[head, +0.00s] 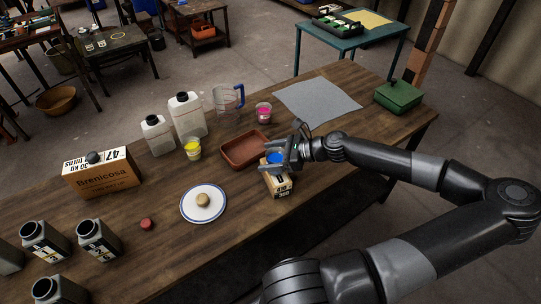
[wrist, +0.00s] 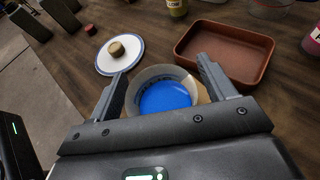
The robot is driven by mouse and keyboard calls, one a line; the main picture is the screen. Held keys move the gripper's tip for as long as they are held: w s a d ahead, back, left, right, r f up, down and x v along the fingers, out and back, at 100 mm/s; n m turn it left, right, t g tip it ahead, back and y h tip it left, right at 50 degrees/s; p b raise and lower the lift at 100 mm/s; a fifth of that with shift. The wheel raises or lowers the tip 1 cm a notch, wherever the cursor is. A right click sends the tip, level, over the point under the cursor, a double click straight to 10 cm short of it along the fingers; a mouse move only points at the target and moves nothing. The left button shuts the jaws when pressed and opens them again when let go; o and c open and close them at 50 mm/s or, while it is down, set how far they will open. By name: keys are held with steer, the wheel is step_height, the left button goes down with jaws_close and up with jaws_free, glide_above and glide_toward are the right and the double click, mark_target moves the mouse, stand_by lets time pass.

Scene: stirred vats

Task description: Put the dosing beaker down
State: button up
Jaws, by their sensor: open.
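A small clear beaker with blue liquid (wrist: 166,96) is between the two fingers of my gripper (wrist: 162,78) in the wrist view. The blue also shows in the head view (head: 275,157), partly hidden by my gripper (head: 279,161). My gripper is open, with one finger on each side of the beaker. The beaker looks upright and seems to stand on a small tan box with a printed label (head: 278,184), near the front edge of the wooden table (head: 240,215). I cannot tell whether the fingers touch the beaker.
A brown tray (head: 228,158) is just behind the beaker. A blue-rimmed plate (head: 187,210) with a round tan piece is to the left. Yellow (head: 193,155) and pink (head: 263,117) cups, a jug (head: 228,112) and white bottles (head: 187,121) stand farther back. A grey mat (head: 318,102) lies right.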

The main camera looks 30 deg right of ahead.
steer(key=v, duration=1.2)
steer(key=shift+r, duration=0.1)
steer(key=s+a+f+n+g+h, duration=0.1)
steer(key=a+f+n+g+h, duration=0.1)
steer(key=a+n+g, duration=0.6)
steer(key=a+f+n+g+h, duration=0.2)
steer(key=a+n+g, duration=0.2)
steer(key=a+n, duration=0.45)
steer(key=s+a+r+n+t+h, duration=0.2)
steer(key=a+r+n+t, duration=0.2)
steer(key=r, duration=0.7)
steer(key=s+a+r+n+t+h, duration=0.3)
steer(key=a+r+n, duration=0.3)
steer(key=r, duration=0.5)
steer(key=shift+s+a+r+t+h, duration=0.2)
steer(key=shift+a+t+h, duration=0.1)
steer(key=shift+a+t, duration=0.3)
